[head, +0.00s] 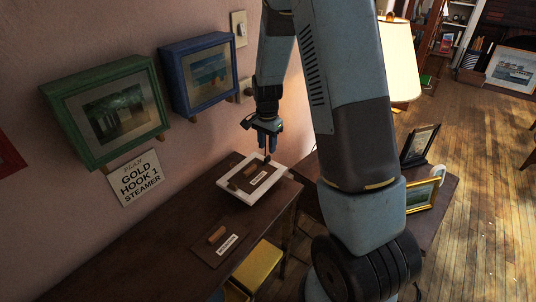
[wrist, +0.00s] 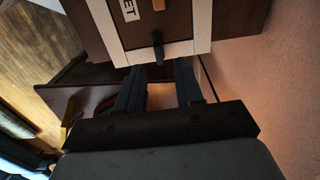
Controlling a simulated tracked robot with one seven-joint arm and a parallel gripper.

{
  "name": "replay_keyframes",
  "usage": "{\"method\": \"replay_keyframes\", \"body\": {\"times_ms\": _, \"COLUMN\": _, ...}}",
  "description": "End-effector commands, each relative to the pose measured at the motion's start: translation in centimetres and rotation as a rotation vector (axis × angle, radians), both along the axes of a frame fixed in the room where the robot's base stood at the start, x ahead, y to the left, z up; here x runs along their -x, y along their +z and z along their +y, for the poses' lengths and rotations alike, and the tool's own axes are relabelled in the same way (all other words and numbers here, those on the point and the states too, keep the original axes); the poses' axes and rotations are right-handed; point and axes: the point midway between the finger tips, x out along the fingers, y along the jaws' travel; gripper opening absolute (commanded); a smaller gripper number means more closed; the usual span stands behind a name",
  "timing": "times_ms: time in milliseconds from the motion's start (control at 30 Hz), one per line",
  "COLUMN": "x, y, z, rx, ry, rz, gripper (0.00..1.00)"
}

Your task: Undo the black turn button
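The black turn button (wrist: 158,46) is a small dark bar on the edge of a white frame (wrist: 190,48) around a brown panel (wrist: 176,22). In the wrist view it points up and down, one end reaching toward the panel. In the head view the white frame (head: 229,187) lies on the dark cabinet top, below my gripper (head: 268,148). In the wrist view my gripper (wrist: 160,68) is open, its two fingers on either side of the button's line. The button sits just beyond the fingertips; I cannot tell whether they touch it.
A wooden knob (wrist: 159,4) and a label (wrist: 129,10) are on the panel. A second dark board (head: 205,252) with a wooden piece lies nearer on the cabinet (head: 150,235). Green (head: 110,155) and blue (head: 170,70) frames hang on the wall. A lamp (head: 400,60) stands behind my arm.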

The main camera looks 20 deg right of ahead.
Motion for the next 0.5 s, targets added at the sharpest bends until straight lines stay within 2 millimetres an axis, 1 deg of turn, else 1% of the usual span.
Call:
{"method": "replay_keyframes", "body": {"times_ms": 33, "x": 0.1, "y": -0.9, "z": 0.0, "rx": 0.000, "ry": -0.001, "rz": 0.004, "gripper": 0.36}}
{"method": "replay_keyframes", "body": {"times_ms": 200, "x": 0.0, "y": -3.1, "z": 0.0, "rx": 0.000, "ry": -0.001, "rz": 0.002, "gripper": 0.36}}
{"method": "replay_keyframes", "body": {"times_ms": 333, "x": 0.0, "y": -4.1, "z": 0.0, "rx": 0.000, "ry": -0.001, "rz": 0.001, "gripper": 0.36}}
{"method": "replay_keyframes", "body": {"times_ms": 500, "x": 0.0, "y": -4.6, "z": 0.0, "rx": 0.000, "ry": -0.001, "rz": 0.000, "gripper": 0.36}}
